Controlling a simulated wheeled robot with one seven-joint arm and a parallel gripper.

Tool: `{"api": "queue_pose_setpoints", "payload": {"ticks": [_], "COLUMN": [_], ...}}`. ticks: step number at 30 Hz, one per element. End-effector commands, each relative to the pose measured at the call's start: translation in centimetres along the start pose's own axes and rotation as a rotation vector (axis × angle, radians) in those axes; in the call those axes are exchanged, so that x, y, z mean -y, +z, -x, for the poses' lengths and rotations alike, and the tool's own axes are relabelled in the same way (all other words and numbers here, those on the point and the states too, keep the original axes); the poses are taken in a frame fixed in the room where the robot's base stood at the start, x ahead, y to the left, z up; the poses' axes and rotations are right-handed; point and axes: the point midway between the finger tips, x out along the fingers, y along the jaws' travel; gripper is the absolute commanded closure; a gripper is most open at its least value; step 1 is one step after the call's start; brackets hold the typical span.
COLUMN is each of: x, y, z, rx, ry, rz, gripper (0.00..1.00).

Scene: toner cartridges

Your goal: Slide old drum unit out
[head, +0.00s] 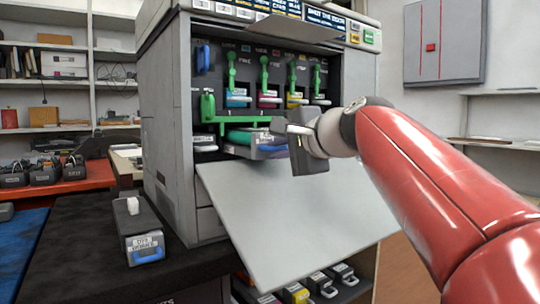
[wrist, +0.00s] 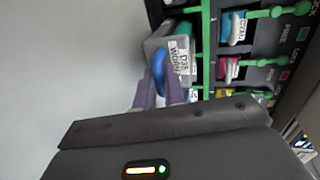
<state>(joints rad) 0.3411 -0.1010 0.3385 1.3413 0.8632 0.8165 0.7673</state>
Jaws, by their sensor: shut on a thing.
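The old drum unit (head: 257,154) sticks partly out of the lower slot of the open printer (head: 300,88), its green drum showing behind the grey front. In the wrist view the unit (wrist: 184,40) has a blue handle (wrist: 158,70) and a white label that seems to read "D35 WORN". My gripper (head: 285,143) is at the unit's front; in the wrist view its fingers (wrist: 160,88) are shut on the blue handle. The back of the unit is hidden inside the printer.
The printer's door (head: 300,215) hangs down below the unit. A similar grey unit with a blue handle (head: 146,247) stands on the dark table at left. Green levers (head: 264,72) and coloured cartridges sit above the slot. Several cartridges (head: 318,283) lie on a low shelf.

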Motion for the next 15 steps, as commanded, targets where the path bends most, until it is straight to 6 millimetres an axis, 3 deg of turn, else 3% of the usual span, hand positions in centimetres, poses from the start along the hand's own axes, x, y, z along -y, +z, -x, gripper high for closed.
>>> {"api": "queue_pose_setpoints", "payload": {"ticks": [15], "x": [-1.3], "y": [0.1], "z": [5.6], "rx": [-0.001], "ry": [-0.001], "rz": [0.002], "gripper": [1.0]}}
